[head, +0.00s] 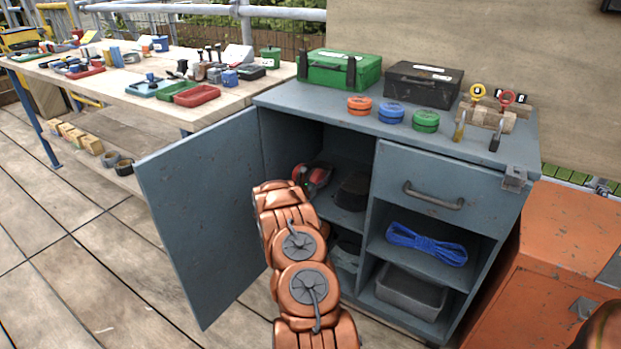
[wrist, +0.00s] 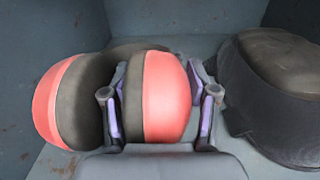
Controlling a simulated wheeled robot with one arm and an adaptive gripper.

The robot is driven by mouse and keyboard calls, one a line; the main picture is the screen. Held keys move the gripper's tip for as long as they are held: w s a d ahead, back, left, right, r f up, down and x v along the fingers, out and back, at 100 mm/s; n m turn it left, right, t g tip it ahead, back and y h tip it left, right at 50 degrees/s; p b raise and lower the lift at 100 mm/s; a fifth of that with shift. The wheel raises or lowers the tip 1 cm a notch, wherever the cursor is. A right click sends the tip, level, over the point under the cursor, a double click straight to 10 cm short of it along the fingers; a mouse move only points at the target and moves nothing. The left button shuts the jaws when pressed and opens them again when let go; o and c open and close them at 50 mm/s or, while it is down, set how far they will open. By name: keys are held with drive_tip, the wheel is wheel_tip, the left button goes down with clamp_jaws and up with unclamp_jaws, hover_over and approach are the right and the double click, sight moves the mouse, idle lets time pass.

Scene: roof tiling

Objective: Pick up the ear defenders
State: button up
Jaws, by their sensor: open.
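The ear defenders (wrist: 165,97) have red and dark grey cups and lie on a shelf inside the open blue-grey cabinet. In the wrist view one cup sits between the two fingers of my open gripper (wrist: 160,108), and the other cup (wrist: 62,103) is outside, to the left. I cannot tell whether the fingers touch the cup. In the head view the ear defenders (head: 317,177) show partly past my arm, which reaches into the cabinet and hides my gripper.
A dark rounded item (wrist: 275,95) stands close to the right on the same shelf. The cabinet door (head: 205,215) is swung open to the left of my arm. A drawer (head: 430,195) and a blue rope (head: 427,244) are to the right.

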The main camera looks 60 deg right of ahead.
drive_tip(key=shift+c, duration=0.2)
drive_tip(key=c, duration=1)
drive_tip(key=shift+o, duration=0.2)
drive_tip(key=shift+r, duration=0.1)
